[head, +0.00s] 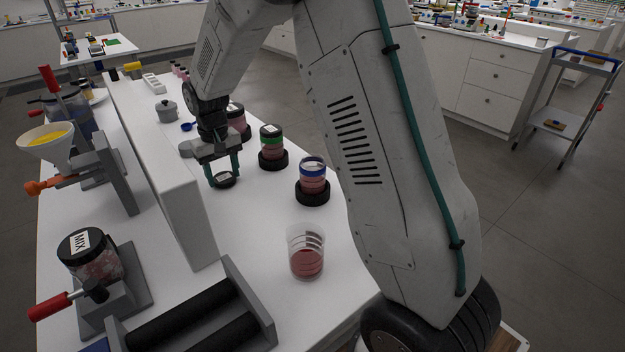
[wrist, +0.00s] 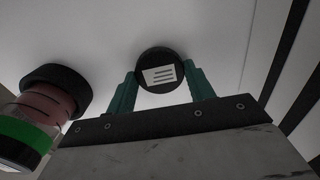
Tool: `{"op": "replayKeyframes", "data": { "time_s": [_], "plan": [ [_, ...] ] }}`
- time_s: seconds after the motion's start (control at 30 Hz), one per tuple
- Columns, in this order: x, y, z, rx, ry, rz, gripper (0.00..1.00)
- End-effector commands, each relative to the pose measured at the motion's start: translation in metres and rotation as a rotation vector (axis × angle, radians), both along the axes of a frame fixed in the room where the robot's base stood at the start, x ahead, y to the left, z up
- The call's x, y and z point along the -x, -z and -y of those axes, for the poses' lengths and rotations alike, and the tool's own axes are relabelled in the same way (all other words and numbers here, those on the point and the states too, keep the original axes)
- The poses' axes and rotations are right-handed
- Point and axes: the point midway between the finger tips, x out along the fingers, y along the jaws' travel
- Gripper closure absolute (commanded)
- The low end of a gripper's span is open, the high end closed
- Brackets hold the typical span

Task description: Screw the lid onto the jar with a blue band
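The jar with a blue band (head: 313,170) stands upright in a black ring holder on the white table, right of my gripper in the head view. It holds reddish pigment, and its top shows no black lid. A round black lid (head: 224,181) with a white label is between my gripper's fingertips, and it shows in the wrist view (wrist: 160,71). My gripper (wrist: 160,80) has its green fingers against both sides of the lid, with no clear gap. The gripper also shows in the head view (head: 222,172), low over the table. I cannot tell whether the lid touches the table.
A green-banded jar (head: 271,146) with a black lid stands between my gripper and the blue-banded jar. Another lidded jar (head: 238,118) stands behind. A clear beaker (head: 306,254) with red contents stands in front. A white raised ledge (head: 165,170) runs along the left.

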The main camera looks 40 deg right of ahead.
Motion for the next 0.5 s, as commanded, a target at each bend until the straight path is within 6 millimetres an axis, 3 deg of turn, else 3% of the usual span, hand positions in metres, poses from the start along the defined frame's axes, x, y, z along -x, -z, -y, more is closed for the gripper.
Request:
{"op": "replayKeyframes", "data": {
  "time_s": [0.13,0.17,0.23,0.5],
  "plan": [
    [0.0000,-0.0002,-0.0001,0.000,0.000,0.000,0.75],
    [0.0000,-0.0002,-0.0001,0.000,0.000,0.000,0.53],
    [0.0000,-0.0002,-0.0001,0.000,0.000,0.000,0.73],
    [-0.0004,-0.0076,-0.0001,0.000,0.000,0.002,0.75]
  ]
}}
